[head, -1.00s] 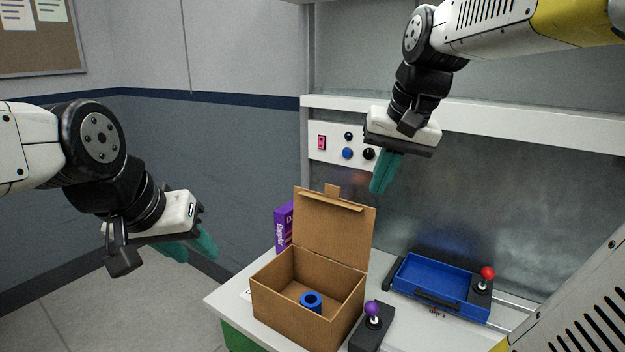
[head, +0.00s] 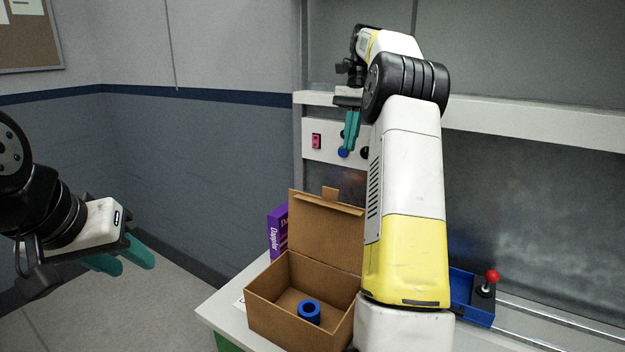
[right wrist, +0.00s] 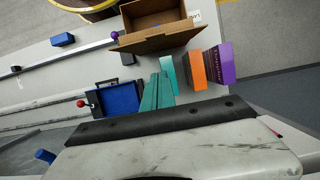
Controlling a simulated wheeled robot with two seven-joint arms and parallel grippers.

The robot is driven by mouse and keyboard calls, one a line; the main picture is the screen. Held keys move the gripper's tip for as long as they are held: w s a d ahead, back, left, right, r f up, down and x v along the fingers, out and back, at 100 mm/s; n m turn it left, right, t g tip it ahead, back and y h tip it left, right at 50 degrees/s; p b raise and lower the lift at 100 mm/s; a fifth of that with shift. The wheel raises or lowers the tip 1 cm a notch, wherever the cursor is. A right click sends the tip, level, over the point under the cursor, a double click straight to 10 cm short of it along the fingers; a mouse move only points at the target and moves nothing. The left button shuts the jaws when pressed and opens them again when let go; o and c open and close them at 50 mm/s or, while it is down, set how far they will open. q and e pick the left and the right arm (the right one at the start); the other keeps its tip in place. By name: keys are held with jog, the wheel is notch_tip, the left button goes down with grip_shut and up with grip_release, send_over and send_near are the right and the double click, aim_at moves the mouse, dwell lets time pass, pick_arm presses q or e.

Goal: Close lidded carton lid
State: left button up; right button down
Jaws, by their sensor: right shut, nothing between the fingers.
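The brown lidded carton (head: 268,318) stands on the bench in the head view, with a blue ring (head: 309,311) inside. Its lid (head: 318,225) is open, standing up at the back edge with a small tab on top. In the right wrist view the carton (right wrist: 150,12) is at the top, its lid (right wrist: 160,39) on the side facing my gripper. My right gripper (head: 351,132) is shut and empty, above and behind the lid, apart from it. My left gripper (head: 136,264) is open and empty, off to the left of the carton, away from the bench.
A purple box (head: 278,232) stands behind the carton; an orange box (right wrist: 198,70) shows beside it in the right wrist view. A blue tray (head: 470,300) and a red-knobbed joystick (head: 490,280) are at the right. A switch panel (head: 318,155) is on the wall behind.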

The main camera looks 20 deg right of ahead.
jog(key=s+a+f, duration=0.4)
jog(key=a+f, duration=0.1)
jog(key=f, duration=0.3)
jog(key=shift+s+f, duration=0.25)
jog(key=shift+s, duration=0.1)
jog(key=shift+s+a, duration=0.1)
jog(key=shift+a, duration=0.1)
